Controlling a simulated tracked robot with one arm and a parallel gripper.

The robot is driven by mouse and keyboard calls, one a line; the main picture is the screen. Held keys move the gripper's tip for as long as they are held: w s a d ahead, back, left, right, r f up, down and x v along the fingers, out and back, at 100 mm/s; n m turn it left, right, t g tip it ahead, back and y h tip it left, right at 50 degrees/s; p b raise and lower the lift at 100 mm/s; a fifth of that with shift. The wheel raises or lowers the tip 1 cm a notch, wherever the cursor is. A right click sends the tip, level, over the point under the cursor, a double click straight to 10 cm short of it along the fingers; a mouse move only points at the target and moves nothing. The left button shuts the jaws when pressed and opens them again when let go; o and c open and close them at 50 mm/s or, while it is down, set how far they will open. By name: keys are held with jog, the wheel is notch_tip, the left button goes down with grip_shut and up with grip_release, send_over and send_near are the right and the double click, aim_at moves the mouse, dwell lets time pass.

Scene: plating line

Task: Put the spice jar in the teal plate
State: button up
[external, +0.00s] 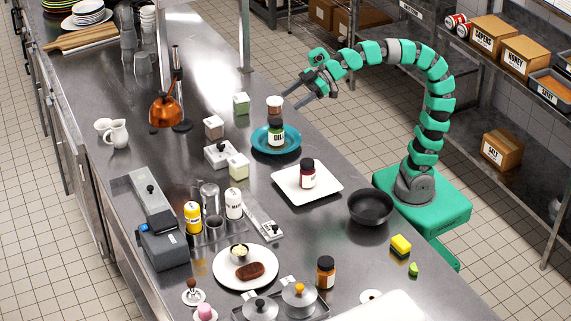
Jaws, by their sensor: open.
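The teal plate (259,146) lies on the steel counter and holds a dark jar (277,134) with a pale label that seems to read "DILL" or "OIL". A dark red jar (308,176) stands on a square white plate (291,187), and an orange-brown jar (326,273) stands near the front. I cannot tell for sure which is the spice jar. My gripper (291,101) is open and empty, just right of the brown-lidded jar and above the counter's right edge.
Small boxes (238,166) stand left of the teal plate. An orange lamp (165,112) stands farther left. The counter behind the teal plate is mostly clear.

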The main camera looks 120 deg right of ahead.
jog(key=s+a+r+t, duration=0.2)
jog(key=a+r, duration=1.1)
jog(key=a, duration=0.1)
jog(key=shift+r+t, duration=0.2)
jog(key=shift+t, duration=0.1)
notch_tip(320, 180, up, 7)
jog(key=p, duration=0.7)
notch_tip(320, 180, down, 16)
jog(key=b, duration=1.5)
jog(key=shift+b, duration=0.4)
